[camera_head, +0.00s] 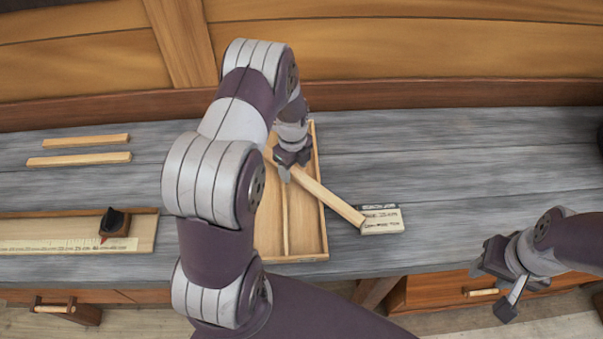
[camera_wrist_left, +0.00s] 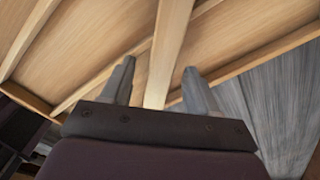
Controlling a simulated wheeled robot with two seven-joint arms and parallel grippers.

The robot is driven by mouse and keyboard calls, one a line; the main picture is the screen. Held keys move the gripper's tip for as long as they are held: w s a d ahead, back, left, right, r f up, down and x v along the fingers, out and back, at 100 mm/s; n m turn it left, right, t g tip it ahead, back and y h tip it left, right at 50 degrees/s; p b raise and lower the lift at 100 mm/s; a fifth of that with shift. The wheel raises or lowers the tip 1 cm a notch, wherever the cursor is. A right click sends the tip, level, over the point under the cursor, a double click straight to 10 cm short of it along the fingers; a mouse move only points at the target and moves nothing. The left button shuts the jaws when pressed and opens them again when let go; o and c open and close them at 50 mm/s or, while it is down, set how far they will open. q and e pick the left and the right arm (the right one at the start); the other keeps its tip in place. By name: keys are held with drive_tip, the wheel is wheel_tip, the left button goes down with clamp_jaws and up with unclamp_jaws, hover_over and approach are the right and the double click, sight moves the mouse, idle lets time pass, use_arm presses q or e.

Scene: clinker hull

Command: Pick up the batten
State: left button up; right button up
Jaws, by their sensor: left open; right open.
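A light wooden batten (camera_head: 328,197) lies slanted across the right side of a shallow wooden tray (camera_head: 321,225), with its near end past the rim by a small card. My left gripper (camera_head: 294,166) is open over the batten's upper part, and my arm hides the far end. In the left wrist view the batten (camera_wrist_left: 169,55) runs between the two open fingers (camera_wrist_left: 158,88); whether they touch it I cannot tell. My right gripper (camera_head: 503,287) is open and empty at the right, in front of the bench's front edge.
Two short wooden strips (camera_head: 86,140) lie at the left on the grey bench (camera_head: 460,150). A ruler board (camera_head: 60,230) with a dark slider is in front of them. A lettered card block (camera_head: 384,219) stands right of the tray. The bench's right side is clear.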

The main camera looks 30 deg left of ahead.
use_arm(q)
drive_tip(key=shift+w+f, duration=0.1)
drive_tip(key=shift+f, duration=0.15)
clamp_jaws()
drive_tip(key=shift+r, duration=0.2)
